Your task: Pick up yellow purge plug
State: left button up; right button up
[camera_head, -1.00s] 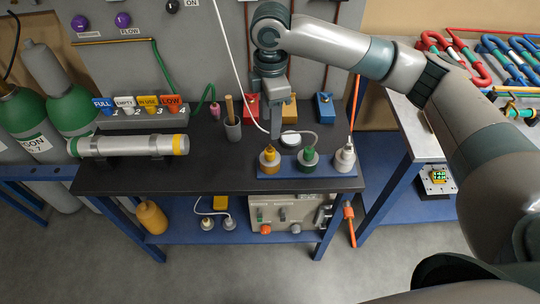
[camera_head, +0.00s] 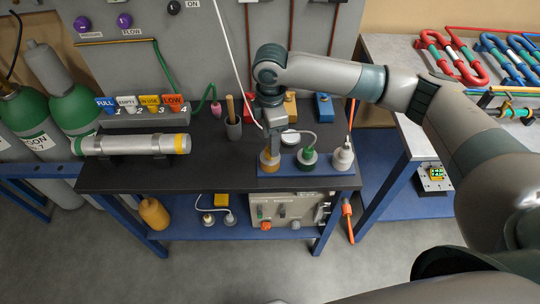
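The yellow purge plug (camera_head: 269,160) stands in the left place of a blue rack (camera_head: 300,169) on the dark bench. A green plug (camera_head: 307,158) and a white plug (camera_head: 342,156) stand to its right in the same rack. My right gripper (camera_head: 271,152) points straight down over the yellow plug, with its fingertips at the plug's top. The fingers overlap in this view, so whether they are open or shut on the plug is hidden. My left gripper is not in view.
A silver cylinder with yellow and green bands (camera_head: 132,145) lies at the bench's left. A cup with a brush (camera_head: 233,125) and a white disc with a cable (camera_head: 290,137) stand near the rack. The bench front (camera_head: 210,178) is clear.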

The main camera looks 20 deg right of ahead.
jog(key=shift+s+f+p, duration=0.1)
jog(key=shift+f+p, duration=0.25)
jog(key=shift+f, duration=0.05)
notch_tip(320, 180, down, 2)
jog(key=shift+f+p, duration=0.15)
jog(key=shift+p, duration=0.3)
jog(key=shift+f, duration=0.65)
grip_shut()
